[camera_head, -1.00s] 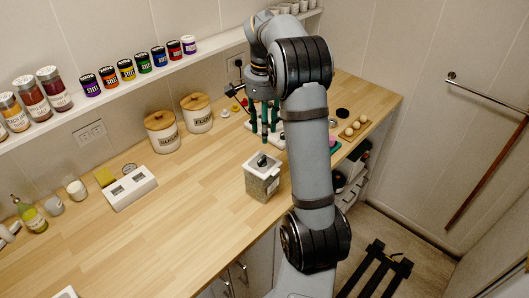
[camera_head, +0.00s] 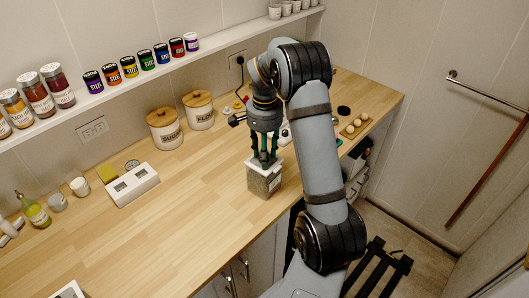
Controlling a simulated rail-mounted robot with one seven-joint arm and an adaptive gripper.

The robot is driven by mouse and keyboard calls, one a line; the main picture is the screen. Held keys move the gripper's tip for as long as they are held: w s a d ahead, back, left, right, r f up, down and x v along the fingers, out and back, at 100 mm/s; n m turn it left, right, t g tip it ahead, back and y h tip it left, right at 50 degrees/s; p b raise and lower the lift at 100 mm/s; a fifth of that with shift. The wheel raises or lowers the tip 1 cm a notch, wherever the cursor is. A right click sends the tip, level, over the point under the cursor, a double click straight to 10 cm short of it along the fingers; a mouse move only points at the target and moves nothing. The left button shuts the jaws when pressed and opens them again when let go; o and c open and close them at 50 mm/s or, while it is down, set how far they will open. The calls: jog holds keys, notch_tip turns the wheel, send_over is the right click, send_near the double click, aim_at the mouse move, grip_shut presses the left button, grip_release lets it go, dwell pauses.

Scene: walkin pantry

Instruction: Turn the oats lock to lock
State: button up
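The oats container (camera_head: 264,181) is a squarish clear jar with a pale lid and greyish-tan contents. It stands upright near the front edge of the counter, right of the middle. My gripper (camera_head: 264,162) points straight down at the top of the lid, its green-tipped fingers on either side of where the lock knob was seen. The knob is hidden behind the fingers. I cannot tell whether the fingers touch or grip it.
Canisters marked sugar (camera_head: 165,130) and flour (camera_head: 199,110) stand at the back of the wooden counter (camera_head: 200,210). Eggs (camera_head: 354,127) lie at the right. The counter left of the oats is clear.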

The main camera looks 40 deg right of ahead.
jog(key=shift+c, duration=0.4)
jog(key=c, duration=0.7)
grip_shut()
jog(key=shift+w+f+m+b, duration=0.15)
jog(key=shift+m+b, duration=0.35)
jog(key=shift+b, duration=0.35)
jog(key=shift+r, duration=0.2)
jog(key=o, duration=0.8)
grip_release()
